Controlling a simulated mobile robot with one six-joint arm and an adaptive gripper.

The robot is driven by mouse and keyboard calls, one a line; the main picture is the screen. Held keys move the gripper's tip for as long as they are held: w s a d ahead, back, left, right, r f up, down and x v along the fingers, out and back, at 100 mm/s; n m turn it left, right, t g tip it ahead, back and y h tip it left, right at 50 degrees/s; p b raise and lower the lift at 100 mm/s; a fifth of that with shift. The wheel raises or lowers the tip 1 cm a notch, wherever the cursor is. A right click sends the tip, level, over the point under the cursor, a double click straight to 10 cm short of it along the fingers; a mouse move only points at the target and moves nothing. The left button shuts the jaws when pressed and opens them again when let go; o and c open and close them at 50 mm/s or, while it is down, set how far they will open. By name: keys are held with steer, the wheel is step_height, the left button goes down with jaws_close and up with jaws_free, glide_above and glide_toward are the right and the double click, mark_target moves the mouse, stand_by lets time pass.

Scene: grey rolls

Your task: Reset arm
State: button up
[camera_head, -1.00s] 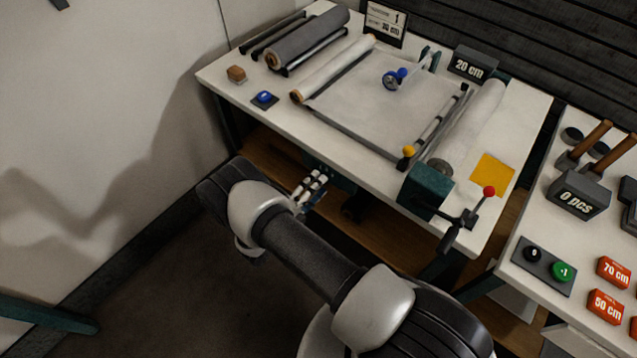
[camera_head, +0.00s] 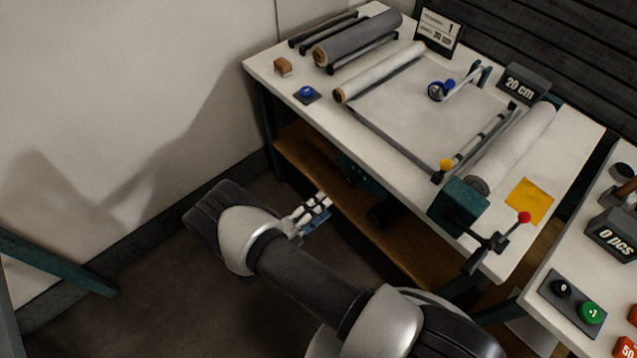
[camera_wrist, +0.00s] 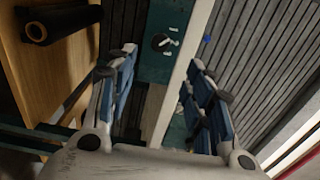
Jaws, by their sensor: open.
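My gripper (camera_head: 313,213) is in front of the table's front edge, below the level of the tabletop, in the head view. In the wrist view my gripper (camera_wrist: 160,95) is open, with its two blue-padded fingers apart and nothing between them. My arm is folded across the lower middle of the head view and touches nothing that I can see.
The white table (camera_head: 270,78) carries a grey roll (camera_head: 358,38), a white roll (camera_head: 515,145), a flat sheet (camera_head: 425,110), a red-knobbed crank (camera_head: 497,240) and a blue button (camera_head: 306,93). A second table with a green button (camera_head: 592,313) stands at right.

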steer(key=s+d+r+m+g+y, duration=0.1)
steer(key=d+r+m+g, duration=0.25)
steer(key=r+m, duration=0.4)
steer(key=s+d+r+m+g+y, duration=0.2)
steer(key=d+r+m+g, duration=0.15)
steer(key=r+m, duration=0.45)
steer(key=s+d+r+m+g+y, duration=0.1)
steer(key=d+r+m+g, duration=0.2)
steer(key=r+m+g, duration=0.45)
steer(key=s+r+m+t+y, duration=0.8)
steer(key=s+r+m, duration=0.7)
steer(key=m, duration=0.5)
steer(key=s+y, duration=0.1)
steer(key=y, duration=0.1)
steer(key=shift+s+a+r+t+y, duration=0.25)
steer(key=shift+s+t+y, duration=0.05)
steer(key=shift+s+t, duration=0.05)
steer(key=shift+c, duration=0.4)
